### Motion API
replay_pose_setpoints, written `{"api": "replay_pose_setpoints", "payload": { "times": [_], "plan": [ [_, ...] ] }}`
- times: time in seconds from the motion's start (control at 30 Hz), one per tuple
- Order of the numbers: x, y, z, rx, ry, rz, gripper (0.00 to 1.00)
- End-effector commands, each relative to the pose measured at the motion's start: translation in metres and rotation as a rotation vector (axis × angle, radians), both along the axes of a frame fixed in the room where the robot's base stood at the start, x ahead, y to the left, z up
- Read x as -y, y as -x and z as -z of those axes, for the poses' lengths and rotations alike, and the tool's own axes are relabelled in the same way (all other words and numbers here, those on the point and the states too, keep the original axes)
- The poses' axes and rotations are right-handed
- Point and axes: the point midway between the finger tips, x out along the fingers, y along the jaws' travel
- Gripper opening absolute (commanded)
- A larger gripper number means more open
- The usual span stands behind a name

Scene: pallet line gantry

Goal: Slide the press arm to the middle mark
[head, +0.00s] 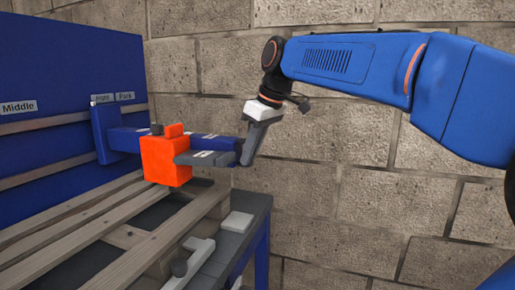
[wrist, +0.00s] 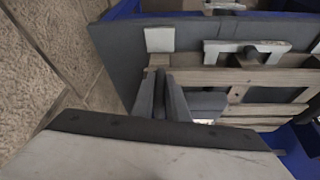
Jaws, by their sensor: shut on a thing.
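The press arm (head: 130,138) is a dark blue beam reaching out from a blue carriage on the back panel, with a bright orange block (head: 165,160) on it. The carriage sits below the "Right" label (head: 102,99), well right of the "Middle" label (head: 18,107). My gripper (head: 190,158) reaches in from the right and is shut on the press arm beside the orange block. In the wrist view the gripper's dark fingers (wrist: 163,100) point toward the table; the exact contact is hard to make out there.
A wooden slatted pallet (head: 75,225) lies below the press arm. A white-grey bracket (head: 190,262) and a pale plate (head: 237,222) sit on the grey table edge (head: 255,208). A "Pack" label (head: 125,96) is beside "Right". A stone wall (head: 330,190) stands behind.

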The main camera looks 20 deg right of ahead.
Motion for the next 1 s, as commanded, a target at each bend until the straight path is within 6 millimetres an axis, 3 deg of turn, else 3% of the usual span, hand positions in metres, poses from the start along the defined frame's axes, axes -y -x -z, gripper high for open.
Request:
{"api": "replay_pose_setpoints", "payload": {
  "times": [0.2, 0.5, 0.73, 1.0],
  "plan": [
    [-0.031, 0.043, -0.001, 0.002, 0.001, -0.006, 0.0],
    [-0.066, 0.091, -0.001, 0.002, 0.0, -0.006, 0.0],
    [-0.085, 0.117, 0.0, 0.002, 0.0, -0.004, 0.0],
    [-0.097, 0.134, -0.001, 0.002, 0.001, -0.001, 0.0]
  ]
}}
